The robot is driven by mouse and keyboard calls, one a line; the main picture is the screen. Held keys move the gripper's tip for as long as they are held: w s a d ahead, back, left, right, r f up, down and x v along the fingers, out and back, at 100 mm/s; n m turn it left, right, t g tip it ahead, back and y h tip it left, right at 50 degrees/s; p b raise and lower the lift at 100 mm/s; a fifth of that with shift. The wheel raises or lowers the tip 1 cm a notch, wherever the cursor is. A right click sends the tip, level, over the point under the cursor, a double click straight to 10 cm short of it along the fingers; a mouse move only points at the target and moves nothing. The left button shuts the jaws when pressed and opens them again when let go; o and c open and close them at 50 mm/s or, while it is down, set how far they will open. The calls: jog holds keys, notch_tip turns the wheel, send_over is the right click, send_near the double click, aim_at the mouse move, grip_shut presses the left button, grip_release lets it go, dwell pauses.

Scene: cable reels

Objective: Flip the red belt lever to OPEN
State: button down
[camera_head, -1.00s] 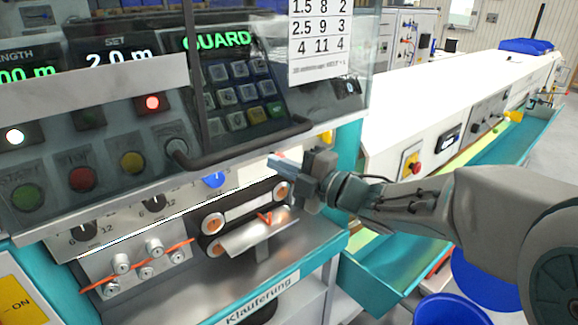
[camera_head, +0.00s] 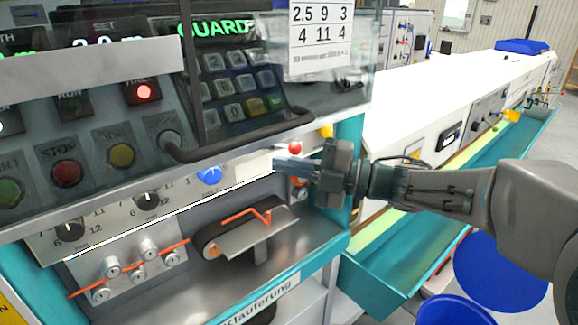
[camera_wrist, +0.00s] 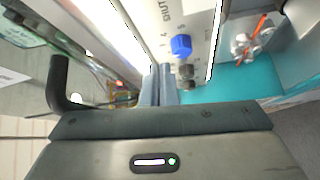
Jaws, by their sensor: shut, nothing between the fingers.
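A round red knob (camera_head: 295,148), which looks like the end of the belt lever, shows just above my gripper. Its stem and any OPEN marking are hidden or too small to read. My gripper (camera_head: 280,163) is shut and empty, with its fingertips pointing left beside the panel's lower edge, just below the red knob. I cannot tell whether they touch. The closed fingers also show in the wrist view (camera_wrist: 160,85). The lower belt (camera_head: 210,240) lies below, with a bent orange cable (camera_head: 255,215) over it. No upper belt shows above it.
A dark guard handle (camera_head: 240,140) runs across the front above my gripper. A blue knob (camera_head: 209,175) sits left of the fingertips and also shows in the wrist view (camera_wrist: 181,45). Guide rollers (camera_head: 148,247) stand lower left. A teal trough (camera_head: 390,275) lies right.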

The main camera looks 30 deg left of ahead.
jog(key=w+d+b, duration=0.1)
jog(key=w+d, duration=0.4)
jog(key=d, duration=0.3)
jog(key=shift+w+d+f, duration=0.15)
jog(key=shift+w+f, duration=0.2)
jog(key=shift+f, duration=0.05)
